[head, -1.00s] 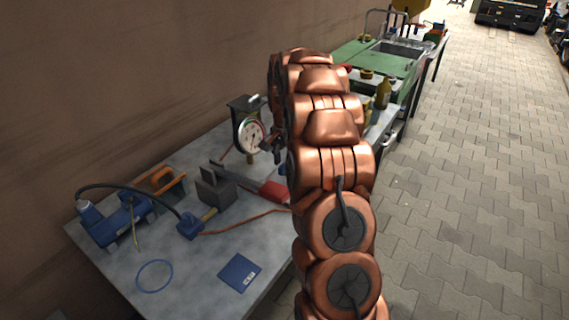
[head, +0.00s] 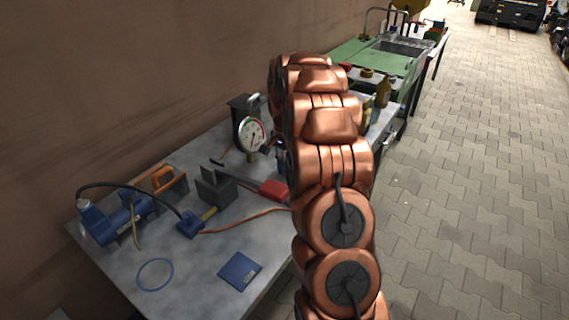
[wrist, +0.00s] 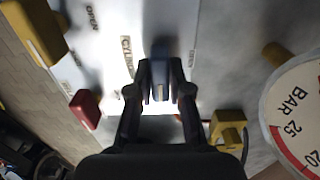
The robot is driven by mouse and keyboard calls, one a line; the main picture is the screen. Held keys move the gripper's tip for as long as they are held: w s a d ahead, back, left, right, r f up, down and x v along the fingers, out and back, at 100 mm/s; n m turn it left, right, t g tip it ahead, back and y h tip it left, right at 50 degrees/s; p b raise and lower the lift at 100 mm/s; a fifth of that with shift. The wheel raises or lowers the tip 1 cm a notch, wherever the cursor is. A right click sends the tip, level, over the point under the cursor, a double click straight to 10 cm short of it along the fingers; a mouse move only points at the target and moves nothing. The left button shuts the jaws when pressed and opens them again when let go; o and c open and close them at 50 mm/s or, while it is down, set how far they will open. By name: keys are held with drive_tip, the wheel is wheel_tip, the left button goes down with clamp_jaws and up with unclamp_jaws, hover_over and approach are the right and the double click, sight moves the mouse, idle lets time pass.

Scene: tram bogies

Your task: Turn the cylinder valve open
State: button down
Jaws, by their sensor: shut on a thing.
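In the wrist view my gripper (wrist: 160,92) is shut on a blue-grey valve handle (wrist: 160,70). The handle stands between the two fingertips, in front of a white panel (wrist: 118,20). The panel carries a partly covered label beginning "CYLI" beside the handle, and the word "OPEN" further up. The lower part of the handle and its stem are hidden by my fingers. In the head view my own arm hides my gripper and most of the valve panel.
A red handle (wrist: 85,108), a yellow handle (wrist: 35,30) and a yellow fitting (wrist: 228,127) surround the gripper. A round pressure gauge (wrist: 300,118) is at the right; it also shows in the head view (head: 251,134). Blue tools and a vise (head: 214,187) lie on the bench (head: 190,268).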

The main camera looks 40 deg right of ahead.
drive_tip(key=shift+n, duration=0.3)
drive_tip(key=n+b, duration=0.2)
drive_tip(key=n, duration=0.1)
drive_tip(key=shift+n, duration=0.4)
drive_tip(key=n+b, duration=0.1)
drive_tip(key=n, duration=0.8)
drive_tip(key=shift+n, duration=2.3)
drive_tip(key=c, duration=1.1)
unclamp_jaws()
drive_tip(key=shift+r, duration=0.15)
